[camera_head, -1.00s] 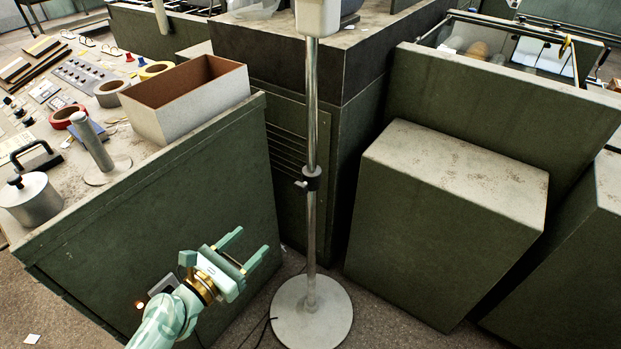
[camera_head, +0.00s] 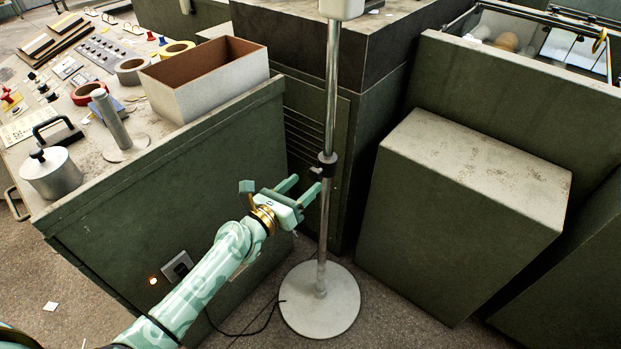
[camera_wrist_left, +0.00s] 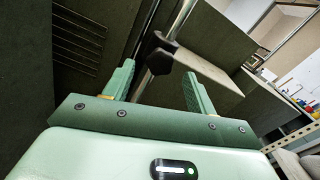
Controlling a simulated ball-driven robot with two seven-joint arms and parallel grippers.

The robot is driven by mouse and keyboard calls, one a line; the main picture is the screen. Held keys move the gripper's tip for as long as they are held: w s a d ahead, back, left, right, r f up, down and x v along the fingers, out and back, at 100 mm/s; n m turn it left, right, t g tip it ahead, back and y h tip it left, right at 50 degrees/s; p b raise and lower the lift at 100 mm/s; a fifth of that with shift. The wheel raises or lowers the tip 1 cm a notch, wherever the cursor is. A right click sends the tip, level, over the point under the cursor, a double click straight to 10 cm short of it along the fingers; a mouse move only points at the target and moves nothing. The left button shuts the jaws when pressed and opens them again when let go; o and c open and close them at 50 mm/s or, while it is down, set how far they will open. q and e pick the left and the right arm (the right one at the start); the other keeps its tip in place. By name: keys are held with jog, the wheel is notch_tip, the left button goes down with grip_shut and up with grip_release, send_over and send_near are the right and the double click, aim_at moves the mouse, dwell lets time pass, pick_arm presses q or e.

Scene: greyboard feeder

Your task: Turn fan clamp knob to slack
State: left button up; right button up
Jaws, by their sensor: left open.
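The fan stand's chrome pole (camera_head: 331,90) rises upright from a round pale base (camera_head: 320,300). A black clamp collar (camera_head: 326,160) sits around the pole; the collar also shows in the left wrist view (camera_wrist_left: 160,58). The clamp knob is small, and its turn position cannot be told. My left gripper (camera_head: 306,184) is open and empty, just left of the pole and slightly below the collar. In the left wrist view the fingers (camera_wrist_left: 160,74) spread either side of the pole's line, with the collar beyond them. My right gripper is not in view.
A green-sided console (camera_head: 190,200) with an open box (camera_head: 205,85) and a weight (camera_head: 52,172) stands left. A green cabinet (camera_head: 455,220) stands right of the pole, and a vented housing (camera_head: 310,135) behind it. A cable (camera_head: 262,325) lies on the floor beside the base.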

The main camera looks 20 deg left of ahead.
aim_at(313, 177)
pick_arm(q)
jog(key=shift+x, duration=1.85)
jog(key=shift+c, duration=0.4)
jog(key=c, duration=0.9)
